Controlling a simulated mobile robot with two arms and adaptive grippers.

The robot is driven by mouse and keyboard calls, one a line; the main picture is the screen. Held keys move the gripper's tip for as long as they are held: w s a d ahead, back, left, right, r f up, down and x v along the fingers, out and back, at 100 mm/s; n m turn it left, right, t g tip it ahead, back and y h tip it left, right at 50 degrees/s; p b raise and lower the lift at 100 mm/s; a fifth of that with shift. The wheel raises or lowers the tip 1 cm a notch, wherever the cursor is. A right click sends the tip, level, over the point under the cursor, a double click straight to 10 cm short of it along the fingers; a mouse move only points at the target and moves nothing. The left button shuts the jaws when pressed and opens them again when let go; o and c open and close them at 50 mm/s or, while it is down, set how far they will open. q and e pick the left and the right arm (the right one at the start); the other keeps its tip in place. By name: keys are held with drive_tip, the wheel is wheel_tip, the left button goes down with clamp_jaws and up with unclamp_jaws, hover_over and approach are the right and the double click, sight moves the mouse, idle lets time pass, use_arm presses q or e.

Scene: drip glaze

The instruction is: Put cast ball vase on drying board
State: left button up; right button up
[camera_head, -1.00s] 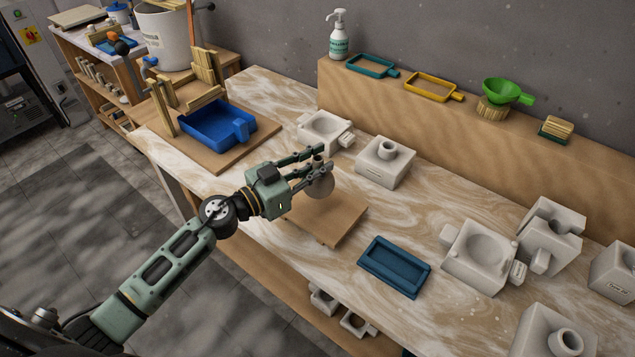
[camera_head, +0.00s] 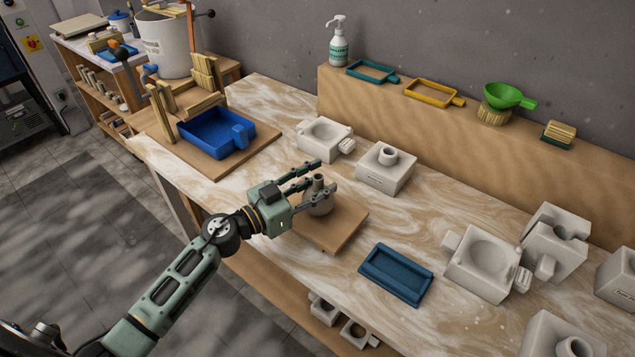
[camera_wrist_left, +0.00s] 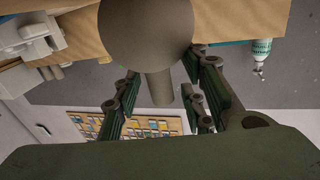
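The cast ball vase (camera_head: 318,206) is grey-brown with a round body and a short neck. It stands upright on the wooden drying board (camera_head: 345,232), near the board's back left part. My left gripper (camera_head: 324,178) is open, its fingers on either side of the vase's neck. In the left wrist view the vase (camera_wrist_left: 145,30) shows large, its neck between the spread fingers (camera_wrist_left: 163,95) with gaps on both sides. The gripper hides part of the vase in the head view. My right gripper is not in view.
White plaster moulds (camera_head: 386,168) stand behind the board and more stand at the right. A dark blue tray (camera_head: 396,274) lies right of the board. A bright blue basin (camera_head: 215,132) is at the left. A raised wooden shelf (camera_head: 440,125) runs along the wall.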

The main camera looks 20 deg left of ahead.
use_arm(q)
drive_tip(key=shift+r, duration=0.25)
drive_tip(key=b+v, duration=0.1)
drive_tip(key=v, duration=1.1)
drive_tip(key=shift+b, duration=0.3)
